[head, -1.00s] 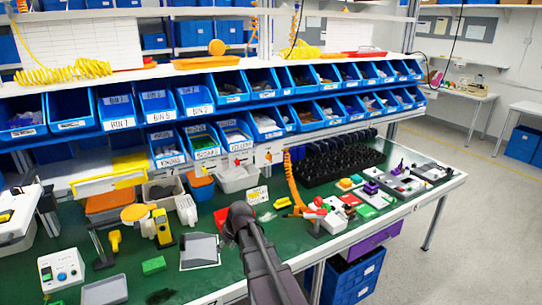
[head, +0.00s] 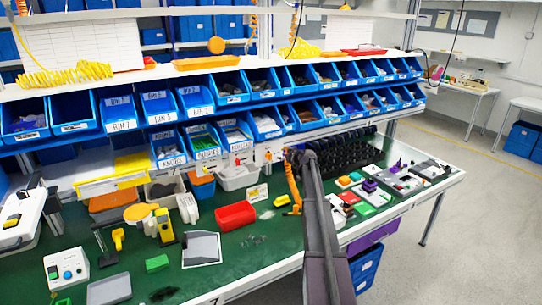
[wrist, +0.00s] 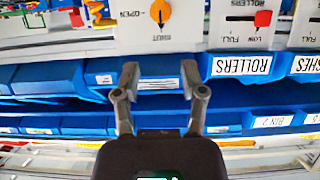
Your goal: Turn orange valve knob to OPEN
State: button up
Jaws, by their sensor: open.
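The orange valve knob (wrist: 160,12) sits on a white panel (wrist: 130,30) at the top of the wrist view and is partly cut off by the frame edge. A dark mark on the knob points down toward the SHUT label; the OPEN label is to its left. My gripper (wrist: 160,80) is open and empty, its two fingers apart, below the knob in that view and not touching it. In the head view my gripper (head: 298,157) is at the end of my raised arm, close to the shelf's front edge; its fingers are hard to make out there.
A panel with a red slider (wrist: 262,18) is right of the knob panel. Blue bins (wrist: 60,85) fill the rack in front of my gripper. On the green bench (head: 265,265) are a red bin (head: 235,216) and several tools and parts.

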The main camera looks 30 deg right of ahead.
aim_at(271, 155)
jog(key=shift+w, duration=0.1)
dwell(0.3)
jog(key=b+x, duration=0.5)
jog(key=x, duration=0.8)
jog(key=shift+w+f, duration=0.2)
jog(key=shift+w, duration=0.05)
jog(key=shift+c, duration=0.2)
grip_shut()
